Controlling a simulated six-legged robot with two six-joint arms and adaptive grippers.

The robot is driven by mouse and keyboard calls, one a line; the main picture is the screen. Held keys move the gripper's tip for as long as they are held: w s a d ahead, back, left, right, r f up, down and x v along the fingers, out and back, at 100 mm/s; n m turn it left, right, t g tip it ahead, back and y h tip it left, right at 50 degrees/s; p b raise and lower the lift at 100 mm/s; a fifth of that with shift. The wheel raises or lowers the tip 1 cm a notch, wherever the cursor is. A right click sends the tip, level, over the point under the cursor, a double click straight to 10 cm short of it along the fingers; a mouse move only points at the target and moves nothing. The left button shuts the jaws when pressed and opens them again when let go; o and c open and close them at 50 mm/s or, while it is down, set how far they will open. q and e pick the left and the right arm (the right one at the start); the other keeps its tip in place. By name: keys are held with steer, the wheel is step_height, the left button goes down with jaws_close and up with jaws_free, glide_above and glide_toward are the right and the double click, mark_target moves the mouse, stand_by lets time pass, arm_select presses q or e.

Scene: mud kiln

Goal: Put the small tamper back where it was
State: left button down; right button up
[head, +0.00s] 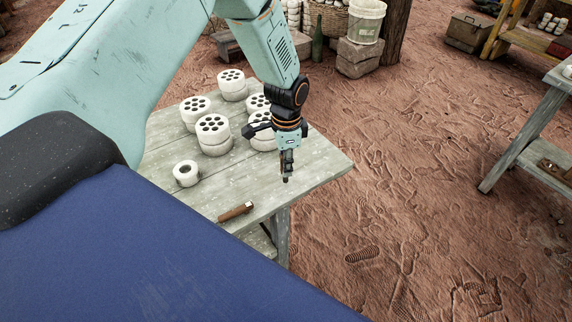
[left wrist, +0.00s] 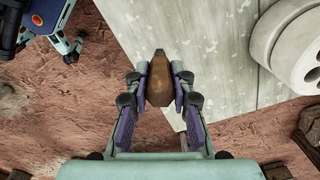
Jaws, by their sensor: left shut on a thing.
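My left gripper (head: 287,176) points down over the right part of the grey plank table (head: 318,170). In the left wrist view the gripper (left wrist: 160,88) is shut on a brown, wooden-looking piece with a blunt tapered end, which I take to be the small tamper (left wrist: 159,78). Most of it is hidden between the fingers in the head view. Whether it touches the table I cannot tell. My right gripper is not in view.
Several white perforated cylinders (head: 213,128) stand on the table behind and left of the gripper. A white ring (head: 186,173) and a brown-handled tool (head: 236,211) lie nearer me. The table's right front corner is bare. Another table (head: 530,125) stands at right.

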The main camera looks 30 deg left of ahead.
arm_select(q)
steer(key=shift+w+f, duration=0.1)
steer(key=shift+f, duration=0.35)
steer(key=shift+w+a+f, duration=0.15)
steer(key=shift+w+a, duration=0.05)
steer(key=shift+a, duration=0.05)
steer(key=shift+s+d+f, duration=0.1)
steer(key=shift+s+d, duration=0.05)
steer(key=shift+s, duration=0.15)
steer(key=c, duration=1.5)
jaws_free()
steer(key=shift+c, duration=0.2)
steer(key=o, duration=0.4)
steer(key=shift+w+f, duration=0.15)
steer(key=shift+w, duration=0.1)
steer(key=shift+s, duration=0.15)
steer(key=shift+r, duration=0.2)
step_height(320, 180, up, 11)
steer(key=shift+f+p, duration=0.1)
steer(key=shift+p, duration=0.65)
steer(key=shift+r, duration=0.75)
